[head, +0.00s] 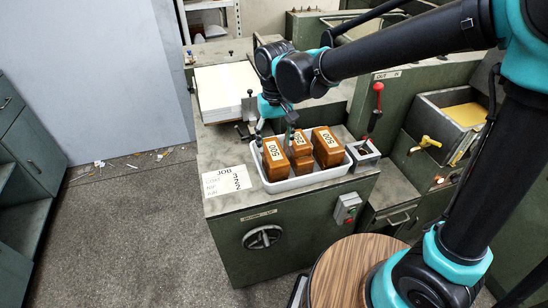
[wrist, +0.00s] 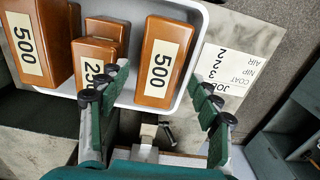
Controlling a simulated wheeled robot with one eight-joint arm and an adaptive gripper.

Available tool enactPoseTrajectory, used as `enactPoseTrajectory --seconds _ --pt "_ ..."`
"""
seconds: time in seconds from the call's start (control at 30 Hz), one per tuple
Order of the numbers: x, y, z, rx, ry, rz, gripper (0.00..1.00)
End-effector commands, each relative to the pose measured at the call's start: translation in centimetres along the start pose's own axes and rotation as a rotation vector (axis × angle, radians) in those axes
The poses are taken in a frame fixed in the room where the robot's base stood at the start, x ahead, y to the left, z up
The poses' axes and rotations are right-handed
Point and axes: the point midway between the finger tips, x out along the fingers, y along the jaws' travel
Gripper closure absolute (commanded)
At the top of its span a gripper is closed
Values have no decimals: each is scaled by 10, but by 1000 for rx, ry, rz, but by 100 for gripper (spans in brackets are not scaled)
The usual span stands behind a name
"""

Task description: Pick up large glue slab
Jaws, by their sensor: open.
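Two large orange-brown slabs labelled 500 stand in a white tray (head: 310,179). In the head view, one is at the left (head: 274,160) and one at the right (head: 327,147). They also show in the wrist view, the left one at right (wrist: 163,62) and the other at far left (wrist: 32,45). Smaller slabs, one labelled 250 (head: 300,143), sit between them. My gripper (head: 276,128) is open and empty at the tray's back-left side. In the wrist view, my spread fingers (wrist: 158,85) flank the end of the left-hand 500 slab. Their height above it is unclear.
The tray stands on a green machine cabinet. A card headed JOB (head: 226,181) lies left of the tray, and a paper stack (head: 228,88) stands behind. A small square metal holder (head: 363,152) is close on the tray's right. A red-knobbed lever (head: 377,92) rises further right.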

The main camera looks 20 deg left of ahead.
Motion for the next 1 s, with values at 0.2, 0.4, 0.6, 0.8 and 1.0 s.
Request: enactPoseTrajectory --seconds 0.2,0.4,0.6,0.8,1.0 --pt "14 0 -1 0 0 0 36" --pt "40 -1 -7 0 0 0 36" --pt "60 -1 -7 0 0 0 36" --pt "62 -1 -6 0 0 0 36" --pt "62 -1 -6 0 0 0 54"
